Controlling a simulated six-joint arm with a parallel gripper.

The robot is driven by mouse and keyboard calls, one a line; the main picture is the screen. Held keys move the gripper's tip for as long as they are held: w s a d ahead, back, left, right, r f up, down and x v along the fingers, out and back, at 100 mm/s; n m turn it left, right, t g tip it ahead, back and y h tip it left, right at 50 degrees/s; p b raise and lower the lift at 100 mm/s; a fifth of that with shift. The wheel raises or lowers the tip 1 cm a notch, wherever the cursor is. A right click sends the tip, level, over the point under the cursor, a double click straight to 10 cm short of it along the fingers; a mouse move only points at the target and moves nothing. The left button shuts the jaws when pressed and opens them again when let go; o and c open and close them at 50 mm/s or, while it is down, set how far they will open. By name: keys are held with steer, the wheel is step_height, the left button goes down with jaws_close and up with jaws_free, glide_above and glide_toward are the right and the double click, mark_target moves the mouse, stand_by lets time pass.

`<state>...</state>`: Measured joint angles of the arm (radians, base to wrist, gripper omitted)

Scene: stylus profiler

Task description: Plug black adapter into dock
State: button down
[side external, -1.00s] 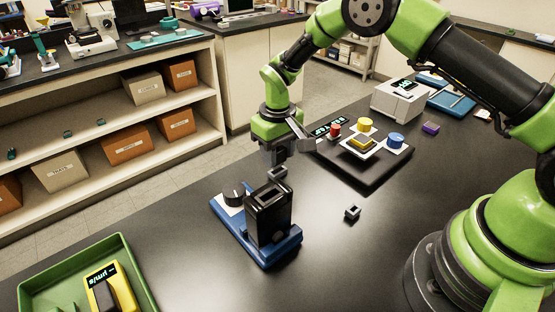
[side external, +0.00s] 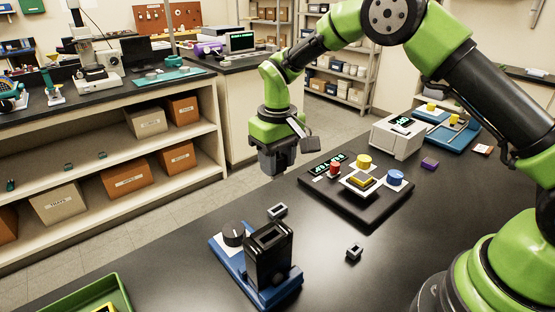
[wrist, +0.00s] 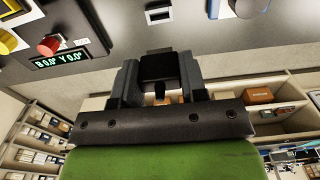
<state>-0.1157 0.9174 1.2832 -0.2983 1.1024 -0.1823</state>
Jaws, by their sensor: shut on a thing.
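In the wrist view, my gripper (wrist: 157,82) is shut on a black block, which I take for the black adapter (wrist: 158,66). In the side view, my gripper (side external: 278,166) is raised above the bench, pointing down. The adapter is hard to tell from the dark jaws there.
Two small grey hollow pieces (side external: 277,211) (side external: 354,252) lie beside the dock. A black control panel (side external: 338,200) with red, yellow and blue knobs is to the right. A green tray (side external: 85,297) is at lower left.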

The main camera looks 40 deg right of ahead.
steer(key=s+a+r, duration=0.8)
steer(key=s+a, duration=0.4)
steer(key=shift+s+r, duration=0.15)
steer(key=shift+s, duration=0.1)
steer(key=shift+f, duration=2.55)
steer(key=shift+f, duration=0.3)
steer(key=shift+f, duration=0.7)
steer(key=shift+f, duration=0.1)
